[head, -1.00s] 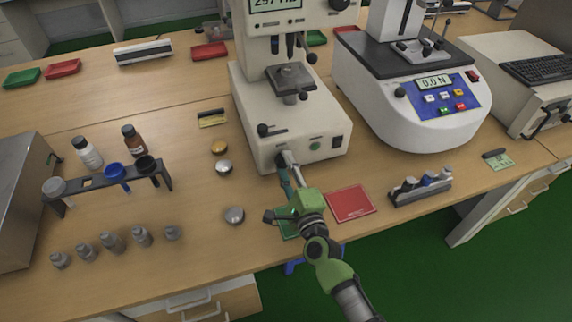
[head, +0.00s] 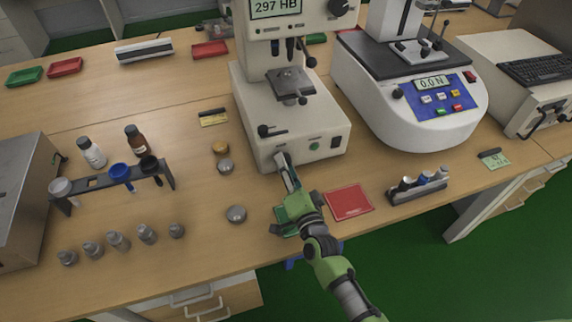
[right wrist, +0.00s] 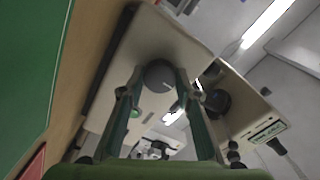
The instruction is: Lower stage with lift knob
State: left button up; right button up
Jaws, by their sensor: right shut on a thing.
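The white hardness tester (head: 252,112) stands on the bench, its display reading 297 HB. Its stage (head: 290,82) sits on a screw column below the indenter, with a gap between them. The dark round lift knob (right wrist: 160,74) is at the tester's lower front and is mostly hidden by my gripper in the head view. My right gripper (head: 284,164) reaches it from the front. In the right wrist view the two fingers of the gripper (right wrist: 159,82) are shut on the knob, one on each side. My left gripper is not in view.
A force tester (head: 410,100) stands to the right. A red mat (head: 349,202) and a small holder (head: 418,190) lie near the front edge. Left are metal blocks (head: 236,214), a rack (head: 110,181) and two bottles (head: 92,152).

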jog(key=shift+r+n, duration=0.1)
jog(key=shift+n, duration=0.5)
jog(key=o, duration=1.1)
jog(key=shift+w, duration=0.1)
jog(key=v, duration=1.2)
